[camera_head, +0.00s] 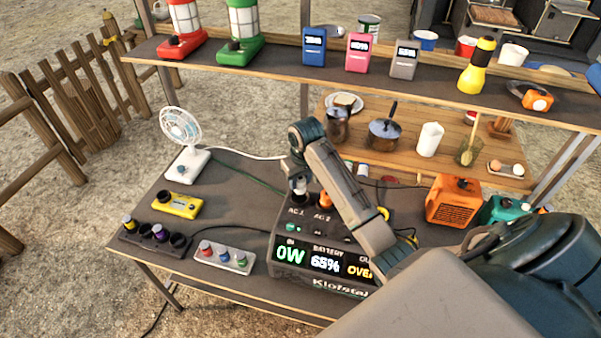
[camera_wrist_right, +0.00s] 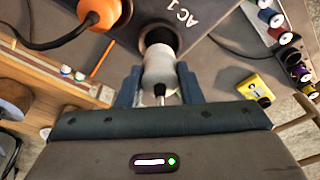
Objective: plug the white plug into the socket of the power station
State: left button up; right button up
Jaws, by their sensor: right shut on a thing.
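The power station (camera_head: 320,255) stands on the lower table, its display lit with "0W", "BATTERY 65%" and a partly covered "OVE..." text. Its sockets are on top, labelled AC 1 and AC 2. My right gripper (camera_head: 299,181) is above AC 1, shut on the white plug (camera_wrist_right: 160,72), which also shows in the head view (camera_head: 301,184). In the right wrist view the plug's front end meets the dark round AC 1 socket (camera_wrist_right: 159,37). I cannot tell how deep it sits. An orange plug (camera_head: 325,198) is at AC 2. My left gripper is not in view.
A white fan (camera_head: 186,150) with a white cable stands at the left. A yellow device (camera_head: 178,205), dark holder (camera_head: 152,237) and grey knob box (camera_head: 222,257) lie left of the station. An orange heater-like box (camera_head: 453,201) is right. A shelf (camera_head: 270,60) hangs above.

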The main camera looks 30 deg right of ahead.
aim_at(301, 188)
notch_tip(301, 188, down, 2)
jog(key=shift+f, duration=0.75)
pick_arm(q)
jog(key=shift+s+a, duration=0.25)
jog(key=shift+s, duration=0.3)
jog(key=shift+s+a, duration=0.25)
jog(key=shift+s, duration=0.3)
pick_arm(e)
jog(key=shift+f, duration=0.3)
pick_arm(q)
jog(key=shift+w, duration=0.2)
pick_arm(e)
jog(key=o, duration=1.1)
jog(key=shift+c, duration=0.2)
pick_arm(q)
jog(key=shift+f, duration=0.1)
